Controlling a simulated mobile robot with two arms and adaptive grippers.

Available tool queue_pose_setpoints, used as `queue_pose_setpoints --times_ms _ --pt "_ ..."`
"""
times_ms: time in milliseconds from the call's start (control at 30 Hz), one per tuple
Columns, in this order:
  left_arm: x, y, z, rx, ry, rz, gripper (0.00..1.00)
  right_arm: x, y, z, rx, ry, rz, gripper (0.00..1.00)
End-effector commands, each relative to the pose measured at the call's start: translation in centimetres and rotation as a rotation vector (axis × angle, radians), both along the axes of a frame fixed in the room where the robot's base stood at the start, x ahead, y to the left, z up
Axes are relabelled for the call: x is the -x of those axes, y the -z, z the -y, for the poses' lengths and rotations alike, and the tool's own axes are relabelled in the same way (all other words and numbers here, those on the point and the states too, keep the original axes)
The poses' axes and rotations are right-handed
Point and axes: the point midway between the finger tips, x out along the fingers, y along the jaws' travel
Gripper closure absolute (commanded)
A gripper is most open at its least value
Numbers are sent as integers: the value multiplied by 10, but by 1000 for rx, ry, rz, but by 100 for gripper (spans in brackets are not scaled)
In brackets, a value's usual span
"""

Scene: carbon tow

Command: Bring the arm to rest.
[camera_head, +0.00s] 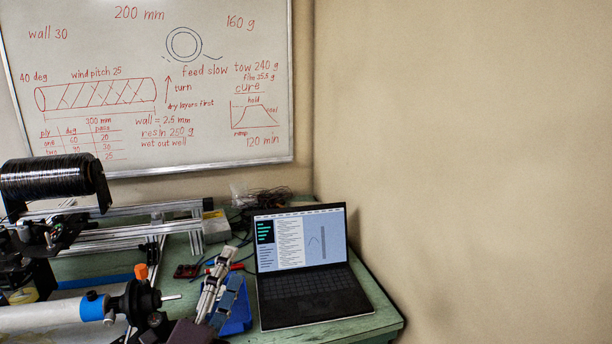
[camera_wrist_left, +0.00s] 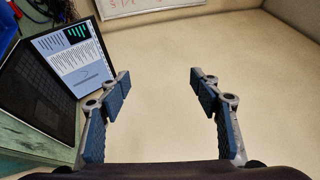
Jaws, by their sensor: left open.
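My left gripper (camera_head: 230,272) is at the bottom of the head view, in front of the green table's right part and just left of the laptop. In the left wrist view my left gripper (camera_wrist_left: 160,86) is open, its two blue-padded fingers spread apart with nothing between them. Beyond the fingers is plain beige wall. My right gripper is in neither view.
An open laptop (camera_head: 302,285) stands on the green table (camera_head: 376,325), close to my left gripper. At left are a spool of black tow (camera_head: 50,176), metal rails and a white tube (camera_head: 45,316) with a blue band. A whiteboard (camera_head: 215,110) hangs behind.

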Motion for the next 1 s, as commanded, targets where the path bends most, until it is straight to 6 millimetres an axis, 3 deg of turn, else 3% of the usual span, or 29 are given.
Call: queue_pose_setpoints --times_ms 100,200,300,433,600,833,1000 --pt "13 67 -44 312 -117 -262 42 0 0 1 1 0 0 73" --pt "38 131 -72 559 -232 -484 42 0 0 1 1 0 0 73" --pt "79 195 -88 779 -355 -698 42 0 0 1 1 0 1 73" --pt "143 262 -92 1008 -515 -943 42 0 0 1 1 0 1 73" --pt "221 311 -83 1201 -692 -1183 42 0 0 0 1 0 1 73" --pt "316 342 -63 1362 -901 -1435 42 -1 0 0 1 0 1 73" --pt "301 387 -63 1347 -909 -1441 42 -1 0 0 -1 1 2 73"
